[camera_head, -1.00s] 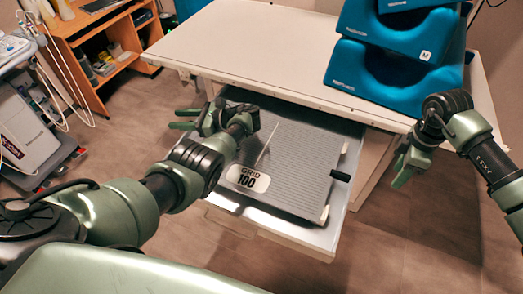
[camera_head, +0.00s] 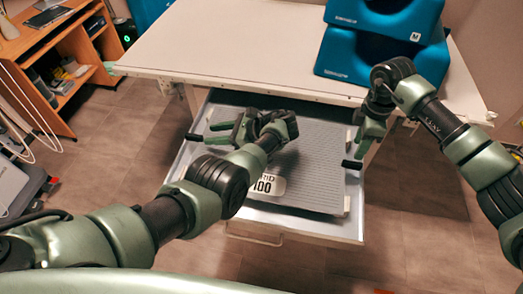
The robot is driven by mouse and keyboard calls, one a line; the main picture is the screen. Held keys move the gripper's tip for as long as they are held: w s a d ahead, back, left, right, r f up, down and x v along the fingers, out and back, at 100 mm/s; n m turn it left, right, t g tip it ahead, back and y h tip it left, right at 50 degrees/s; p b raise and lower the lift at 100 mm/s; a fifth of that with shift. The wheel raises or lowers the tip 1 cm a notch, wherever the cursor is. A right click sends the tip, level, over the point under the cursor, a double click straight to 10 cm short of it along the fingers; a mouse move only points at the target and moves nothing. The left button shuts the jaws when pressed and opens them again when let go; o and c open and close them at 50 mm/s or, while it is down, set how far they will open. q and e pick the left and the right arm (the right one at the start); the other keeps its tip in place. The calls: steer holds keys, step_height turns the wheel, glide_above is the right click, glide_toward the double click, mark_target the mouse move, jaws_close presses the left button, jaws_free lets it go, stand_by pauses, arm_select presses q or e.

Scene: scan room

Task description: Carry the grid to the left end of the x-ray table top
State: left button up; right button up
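The grid (camera_head: 315,150) is a flat grey ribbed panel with a white "100" label, lying in a pulled-out drawer (camera_head: 330,226). It has a black handle on its left side (camera_head: 193,137) and another on its right side (camera_head: 352,165). My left gripper (camera_head: 220,133) is over the left part of the grid, fingers apart and pointing toward the left handle; its arm hides part of the grid and label. My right gripper (camera_head: 361,136) is just above the right handle, pointing down, and looks open and empty. The x-ray table top (camera_head: 225,50) is white, above and behind the drawer.
Blue foam cushions (camera_head: 375,58) are stacked on the right part of the table top. The left part of the table top is clear. A wooden desk (camera_head: 50,45) stands at the far left.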

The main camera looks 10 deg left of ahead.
mark_target(199, 136)
arm_select(q)
steer(key=shift+d, duration=0.25)
arm_select(e)
steer(key=shift+d, duration=0.3)
arm_select(q)
steer(key=shift+a, duration=0.15)
arm_select(e)
steer(key=shift+f, duration=0.25)
arm_select(q)
steer(key=x, duration=0.7)
steer(key=shift+a+f, duration=0.15)
steer(key=shift+a, duration=0.25)
arm_select(e)
step_height(199, 136, down, 7)
steer(key=shift+a+f, duration=0.15)
steer(key=shift+f, duration=0.05)
arm_select(q)
jaws_close()
arm_select(e)
jaws_close()
steer(key=shift+w+r, duration=0.1)
steer(key=shift+r, duration=0.1)
